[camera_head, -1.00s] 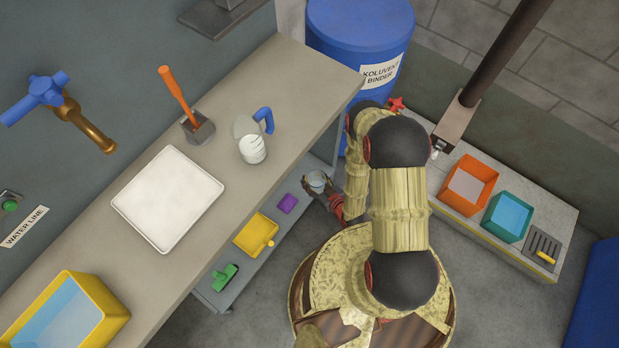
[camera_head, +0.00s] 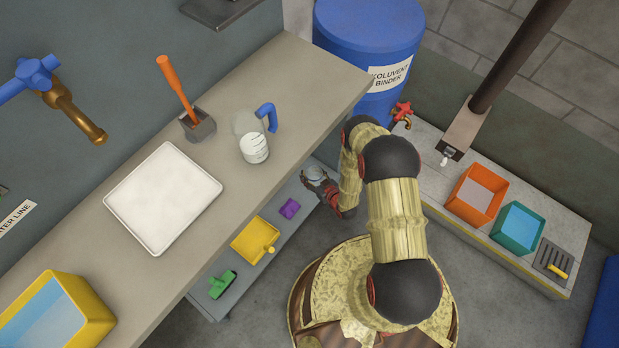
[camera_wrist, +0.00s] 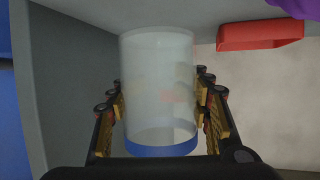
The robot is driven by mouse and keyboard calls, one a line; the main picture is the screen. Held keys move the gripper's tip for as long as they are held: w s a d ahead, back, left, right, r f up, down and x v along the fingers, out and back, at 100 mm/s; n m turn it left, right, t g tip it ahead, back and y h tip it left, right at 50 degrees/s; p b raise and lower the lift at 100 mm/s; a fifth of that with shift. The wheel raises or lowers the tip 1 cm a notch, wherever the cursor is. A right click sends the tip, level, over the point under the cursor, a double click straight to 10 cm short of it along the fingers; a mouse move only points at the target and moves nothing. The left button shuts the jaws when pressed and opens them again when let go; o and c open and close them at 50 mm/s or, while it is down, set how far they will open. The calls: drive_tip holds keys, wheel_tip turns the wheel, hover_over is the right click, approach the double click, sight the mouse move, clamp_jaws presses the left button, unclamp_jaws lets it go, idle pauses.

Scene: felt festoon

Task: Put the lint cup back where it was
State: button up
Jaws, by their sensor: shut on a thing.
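The lint cup (camera_wrist: 158,85) is a clear, see-through cup with a blue band at its near end in the wrist view. My gripper (camera_wrist: 160,108) is shut on its sides, one finger on each side. In the head view the cup (camera_head: 314,176) shows small and pale at my gripper (camera_head: 316,184), by the right end of the low shelf (camera_head: 297,228) beneath the counter. Whether the cup touches the shelf cannot be told.
The low shelf holds a purple block (camera_head: 289,208), a yellow dustpan-like tray (camera_head: 252,241) and a green tool (camera_head: 222,284). The counter (camera_head: 290,100) overhangs it, with a measuring jug (camera_head: 254,148) on top. A red object (camera_wrist: 260,34) shows beyond the cup in the wrist view.

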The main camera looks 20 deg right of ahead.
sight(312, 177)
drive_tip(key=shift+w+f+b, duration=0.3)
drive_tip(key=shift+w+f, duration=0.3)
drive_tip(key=shift+f, duration=0.15)
drive_tip(key=f+b, duration=0.1)
drive_tip(key=f, duration=0.2)
drive_tip(key=shift+w+d+f, duration=0.1)
drive_tip(key=shift+w+f, duration=0.1)
drive_tip(key=o, duration=1.5)
